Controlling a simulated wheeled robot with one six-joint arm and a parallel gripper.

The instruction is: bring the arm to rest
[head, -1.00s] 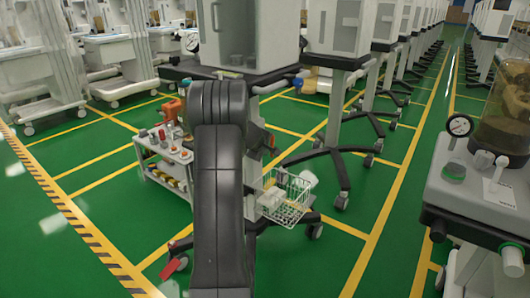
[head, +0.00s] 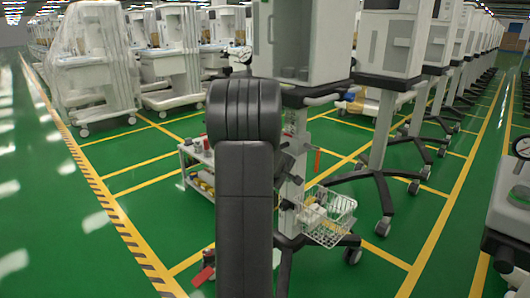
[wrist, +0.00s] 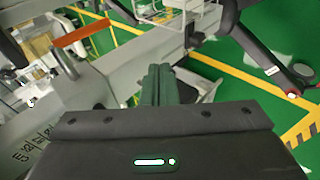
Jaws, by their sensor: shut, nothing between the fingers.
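My arm (head: 245,200) rises black and upright in the middle of the head view, in front of the nearest white anaesthesia cart (head: 312,50). My gripper is hidden behind the arm there. In the wrist view my gripper (wrist: 161,84) shows with its dark fingers together and nothing between them. Beyond the fingers are pale grey cart parts and green floor. I cannot tell how far the fingertips are from the cart parts.
A wire basket (head: 330,228) hangs low on the nearest cart, right of my arm. A small trolley (head: 187,160) stands left, partly hidden. Another cart (head: 512,212) is close at the right edge. Open green floor (head: 50,230) lies left, beyond a striped line.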

